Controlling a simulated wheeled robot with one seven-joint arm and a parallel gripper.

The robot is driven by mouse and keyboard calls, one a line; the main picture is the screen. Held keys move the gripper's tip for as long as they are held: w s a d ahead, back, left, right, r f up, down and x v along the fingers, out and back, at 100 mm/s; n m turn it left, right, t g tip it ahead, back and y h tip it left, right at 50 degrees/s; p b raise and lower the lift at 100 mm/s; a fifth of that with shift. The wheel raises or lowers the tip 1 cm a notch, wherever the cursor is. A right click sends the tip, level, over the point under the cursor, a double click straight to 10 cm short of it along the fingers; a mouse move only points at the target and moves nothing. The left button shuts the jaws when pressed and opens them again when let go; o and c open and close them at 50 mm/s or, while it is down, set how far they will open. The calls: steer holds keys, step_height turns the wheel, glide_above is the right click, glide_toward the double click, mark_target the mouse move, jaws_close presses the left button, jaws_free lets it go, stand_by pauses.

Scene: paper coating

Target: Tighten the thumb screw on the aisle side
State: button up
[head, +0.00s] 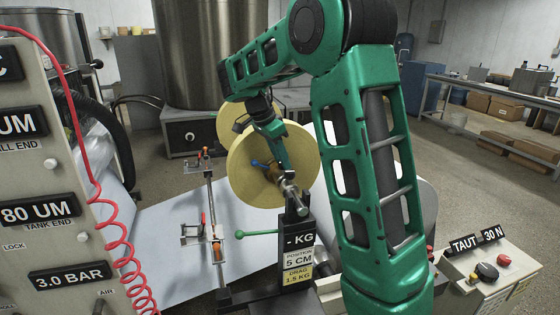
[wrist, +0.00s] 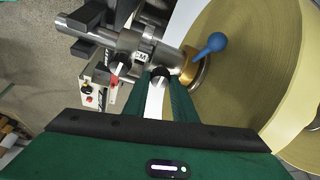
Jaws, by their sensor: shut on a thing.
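A thumb screw with a black knob and a pale pointer (wrist: 160,76) sits on the steel shaft (wrist: 110,38) beside the paper roll, in the wrist view. My gripper (wrist: 160,82) is shut on this knob, with one green finger on each side. In the head view my gripper (head: 283,168) reaches down in front of the yellow paper roll (head: 243,167), at the shaft end. The fingers hide the knob there. A second black knob with a pale pointer (wrist: 120,69) is on the shaft, left of my gripper in the wrist view.
A blue ball lever (wrist: 210,45) stands out from a brass collar (wrist: 190,66) close to my fingers. A post with a "- KG" display (head: 299,240) and a green-knobbed lever (head: 255,233) stands below the shaft. A control box (head: 484,268) is at the right.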

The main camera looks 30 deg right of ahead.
steer(key=shift+w+a+m, duration=0.15)
steer(key=shift+w+m, duration=0.05)
steer(key=shift+m, duration=0.6)
steer(key=shift+r+g, duration=0.15)
steer(key=shift+g, duration=0.15)
steer(key=o, duration=1)
steer(key=shift+w, duration=0.1)
steer(key=shift+o, duration=0.2)
steer(key=v, duration=1)
steer(key=shift+r, duration=0.3)
steer(key=shift+a, duration=0.1)
